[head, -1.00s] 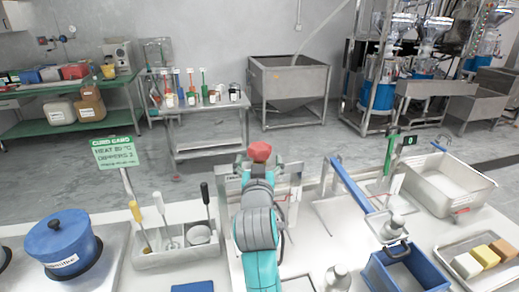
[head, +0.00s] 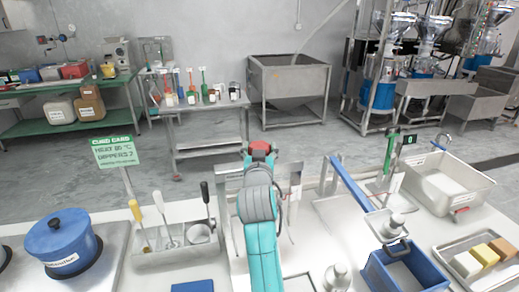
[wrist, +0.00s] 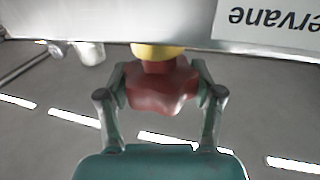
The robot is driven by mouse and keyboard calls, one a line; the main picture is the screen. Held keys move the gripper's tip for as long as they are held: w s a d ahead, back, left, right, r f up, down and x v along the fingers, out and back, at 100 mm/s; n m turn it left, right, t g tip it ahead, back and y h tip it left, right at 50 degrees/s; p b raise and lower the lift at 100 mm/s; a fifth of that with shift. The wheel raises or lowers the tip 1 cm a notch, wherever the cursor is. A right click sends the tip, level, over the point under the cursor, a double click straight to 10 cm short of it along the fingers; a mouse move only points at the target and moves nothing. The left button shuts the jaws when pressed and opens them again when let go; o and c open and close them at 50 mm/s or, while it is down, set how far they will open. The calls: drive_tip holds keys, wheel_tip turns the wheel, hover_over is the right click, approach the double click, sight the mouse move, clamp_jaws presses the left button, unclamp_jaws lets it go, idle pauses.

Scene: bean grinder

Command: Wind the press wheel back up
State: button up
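The press wheel (head: 261,146) is a red lobed knob at the top of the press frame in the middle of the head view. In the wrist view the red wheel (wrist: 160,92) sits between the two fingers of my gripper (wrist: 162,80), with a yellow part behind it. The fingers lie against its left and right sides and appear shut on it. In the head view my teal and grey arm hides most of the press and the fingers. A label reading "ervane" (wrist: 270,22) is on the pale surface near the wheel.
A utensil caddy (head: 178,240) and a blue pot (head: 62,243) stand to the left. A blue lever (head: 352,185), a blue bin (head: 402,268), a steel basin (head: 445,183) and a tray of blocks (head: 480,258) are to the right.

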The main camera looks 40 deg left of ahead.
drive_tip(key=shift+c, duration=0.5)
drive_tip(key=shift+n+g+y, duration=0.4)
drive_tip(key=shift+y, duration=0.1)
drive_tip(key=shift+w+d+n+g+y, duration=0.1)
drive_tip(key=shift+n+g+y, duration=0.7)
drive_tip(key=shift+y, duration=0.2)
drive_tip(key=n+g+y, duration=0.2)
drive_tip(key=n+g, duration=0.1)
drive_tip(key=g, duration=0.1)
drive_tip(key=n+g+y, duration=0.2)
drive_tip(key=n+g, duration=0.1)
drive_tip(key=g, duration=0.1)
drive_tip(key=n+g, duration=0.2)
drive_tip(key=g, duration=0.1)
drive_tip(key=n+g+y, duration=0.1)
drive_tip(key=n+g, duration=0.1)
drive_tip(key=g, duration=0.1)
drive_tip(key=shift+r, duration=0.1)
drive_tip(key=shift+n+g+h, duration=0.5)
drive_tip(key=shift+n+g, duration=0.9)
drive_tip(key=shift+g, duration=1)
drive_tip(key=shift+f+n+g+h, duration=0.2)
drive_tip(key=shift+n+g+h, duration=0.1)
drive_tip(key=shift+g, duration=0.3)
